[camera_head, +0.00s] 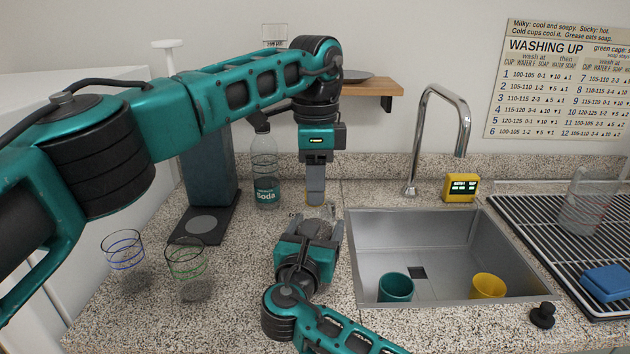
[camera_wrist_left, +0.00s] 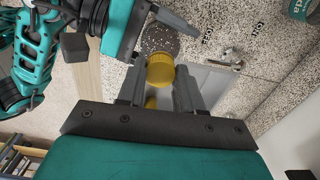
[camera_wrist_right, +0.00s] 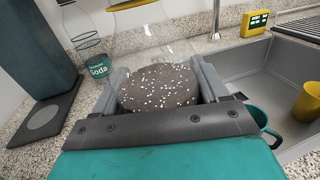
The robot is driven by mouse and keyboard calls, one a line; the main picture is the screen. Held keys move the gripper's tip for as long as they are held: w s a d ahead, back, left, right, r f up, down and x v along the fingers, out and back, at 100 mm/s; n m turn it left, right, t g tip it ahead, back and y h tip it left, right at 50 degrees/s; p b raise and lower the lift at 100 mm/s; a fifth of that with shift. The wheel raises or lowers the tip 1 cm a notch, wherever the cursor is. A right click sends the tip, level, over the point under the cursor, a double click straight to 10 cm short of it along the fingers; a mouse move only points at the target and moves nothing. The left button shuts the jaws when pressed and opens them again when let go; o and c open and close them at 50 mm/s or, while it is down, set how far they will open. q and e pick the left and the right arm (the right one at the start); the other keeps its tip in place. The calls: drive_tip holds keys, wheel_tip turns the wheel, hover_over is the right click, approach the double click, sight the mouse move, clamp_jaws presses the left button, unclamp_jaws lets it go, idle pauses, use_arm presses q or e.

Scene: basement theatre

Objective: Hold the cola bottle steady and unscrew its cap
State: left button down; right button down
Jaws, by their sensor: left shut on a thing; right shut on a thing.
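The cola bottle, clear with dark, white-speckled cola (camera_wrist_right: 158,88), stands between the fingers of my right gripper (camera_head: 318,222). That gripper is shut on its body, and its fingers show on both sides in the right wrist view (camera_wrist_right: 160,90). My left gripper (camera_head: 316,198) points down from above the bottle. In the left wrist view the round yellow cap (camera_wrist_left: 160,71) lies between the fingertips of my left gripper (camera_wrist_left: 159,80), which is shut on it. In the head view, the grippers hide most of the bottle. Whether the cap has turned cannot be told.
A soda bottle (camera_head: 265,170) stands behind, left of my left gripper. Two glasses (camera_head: 125,250) (camera_head: 187,262) stand at left. The sink (camera_head: 440,245) at right holds a teal cup (camera_head: 396,287) and a yellow cup (camera_head: 488,286). A yellow timer (camera_head: 461,187) stands behind it.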

use_arm(q)
drive_tip(key=shift+r, duration=0.2)
drive_tip(key=shift+r, duration=0.9)
drive_tip(key=shift+r, duration=2)
use_arm(e)
unclamp_jaws()
